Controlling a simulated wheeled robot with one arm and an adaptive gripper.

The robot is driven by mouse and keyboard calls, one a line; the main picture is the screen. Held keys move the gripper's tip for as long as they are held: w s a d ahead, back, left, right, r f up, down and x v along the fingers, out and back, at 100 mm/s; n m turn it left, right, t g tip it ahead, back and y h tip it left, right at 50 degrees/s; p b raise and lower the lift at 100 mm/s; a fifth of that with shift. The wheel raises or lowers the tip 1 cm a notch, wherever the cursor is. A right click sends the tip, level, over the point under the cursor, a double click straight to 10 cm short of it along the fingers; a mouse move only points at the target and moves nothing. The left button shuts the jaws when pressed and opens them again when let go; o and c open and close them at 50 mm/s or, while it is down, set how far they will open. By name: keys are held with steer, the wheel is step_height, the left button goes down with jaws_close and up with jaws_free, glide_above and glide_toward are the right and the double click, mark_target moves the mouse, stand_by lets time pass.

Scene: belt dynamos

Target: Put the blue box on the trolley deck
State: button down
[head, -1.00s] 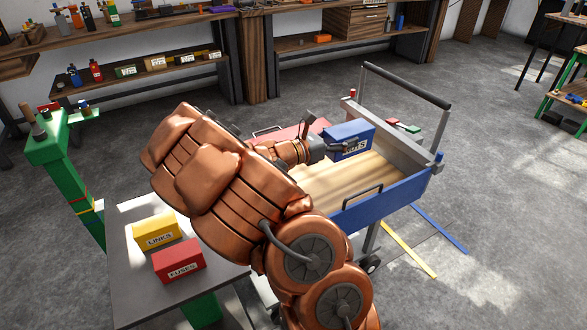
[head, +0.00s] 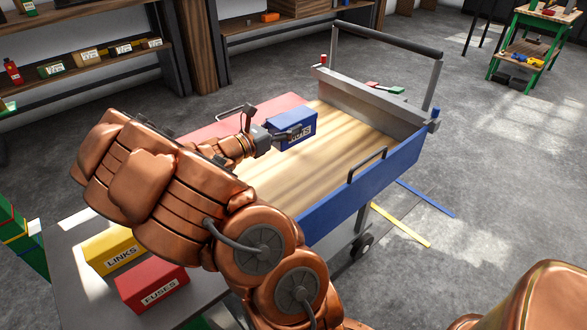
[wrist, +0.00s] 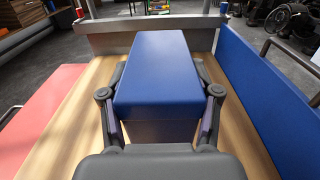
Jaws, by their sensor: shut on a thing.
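The blue box (head: 293,126) is in my gripper (head: 287,136), over the far part of the trolley's wooden deck (head: 335,145). In the wrist view, the blue box (wrist: 157,75) sits between the two fingers of my gripper (wrist: 160,122), which press on its sides. The light wood deck (wrist: 75,140) shows around and beneath it. The box looks level. I cannot tell whether its underside touches the deck or hangs just above it. The trolley has a blue side panel (head: 350,195) on the right, a red side (head: 215,130) on the left and a grey end wall (head: 365,100).
A yellow LINKS box (head: 112,250) and a red FUSES box (head: 152,286) stand on a grey table (head: 75,235) at the lower left. The trolley's push bar (head: 385,38) rises behind the end wall. Bare deck lies right of and nearer than the box.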

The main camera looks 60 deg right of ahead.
step_height(320, 180, down, 8)
steer(key=b, duration=0.6)
steer(key=d+b, duration=0.1)
steer(key=d, duration=0.4)
steer(key=d+b, duration=0.1)
steer(key=d, duration=0.4)
steer(key=d+f+b, duration=0.1)
steer(key=d, duration=0.4)
steer(key=shift+s+d+b, duration=0.1)
steer(key=shift+d+b, duration=0.2)
steer(key=shift+d, duration=0.1)
step_height(320, 180, down, 4)
steer(key=shift+d+r+b, duration=0.1)
steer(key=shift+b, duration=0.8)
steer(key=shift+r, duration=0.1)
steer(key=shift+c, duration=1.1)
jaws_free()
